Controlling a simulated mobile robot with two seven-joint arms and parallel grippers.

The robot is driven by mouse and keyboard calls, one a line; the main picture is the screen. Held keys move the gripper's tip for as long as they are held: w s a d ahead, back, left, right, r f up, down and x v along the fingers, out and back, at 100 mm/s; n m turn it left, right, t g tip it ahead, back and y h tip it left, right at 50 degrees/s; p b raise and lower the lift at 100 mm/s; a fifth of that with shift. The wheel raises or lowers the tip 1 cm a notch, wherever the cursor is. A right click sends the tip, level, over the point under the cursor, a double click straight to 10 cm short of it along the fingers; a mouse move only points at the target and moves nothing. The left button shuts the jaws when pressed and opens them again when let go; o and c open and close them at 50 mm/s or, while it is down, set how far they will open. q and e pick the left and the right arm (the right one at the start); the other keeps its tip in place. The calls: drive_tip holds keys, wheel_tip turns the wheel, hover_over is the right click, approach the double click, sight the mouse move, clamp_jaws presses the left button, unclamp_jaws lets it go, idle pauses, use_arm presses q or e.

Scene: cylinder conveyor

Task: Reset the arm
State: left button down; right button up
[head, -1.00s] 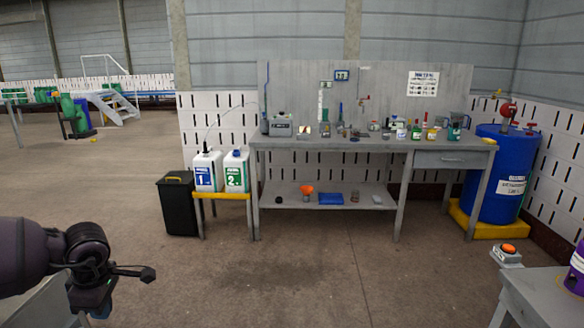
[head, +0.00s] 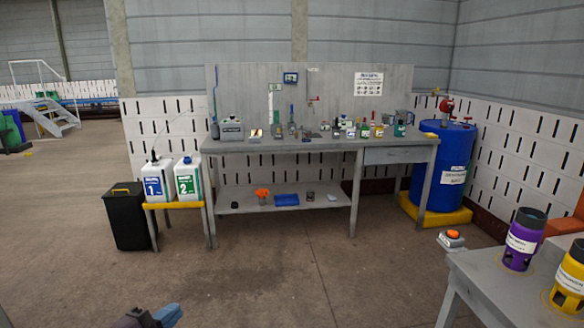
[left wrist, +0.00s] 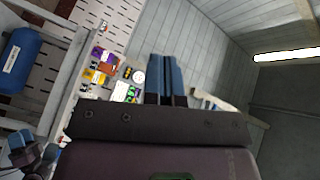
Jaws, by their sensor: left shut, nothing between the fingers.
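My left gripper (head: 168,314) shows at the bottom edge of the head view, to the left of the middle. Only its blue fingertips and part of its dark body are in the picture. In the left wrist view its blue fingers (left wrist: 166,78) are side by side, shut, with nothing between them. It is over open floor in front of the workbench, apart from every object. My right gripper is not in the head view.
A grey workbench (head: 290,147) with bottles and tools stands ahead. Left of it are a black bin (head: 127,220) and two white canisters; right, a blue drum (head: 441,170). A near table (head: 470,272) at right holds a purple cylinder (head: 522,240) and a yellow one (head: 571,280). Floor between is clear.

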use_arm(q)
drive_tip(key=s+a+f+n+g+y, duration=0.1)
drive_tip(key=s+f+n+y, duration=0.3)
drive_tip(key=s+f+n, duration=0.5)
drive_tip(key=s+a+f+n+g+y, duration=0.2)
drive_tip(key=s+f+n+g+y, duration=0.1)
drive_tip(key=s+f+n, duration=0.6)
drive_tip(key=s+f+y, duration=0.1)
drive_tip(key=s+f, duration=0.3)
drive_tip(key=s, duration=0.2)
drive_tip(key=shift+a+f+g, duration=0.15)
drive_tip(key=shift+a+g, duration=0.15)
drive_tip(key=shift+g, duration=0.1)
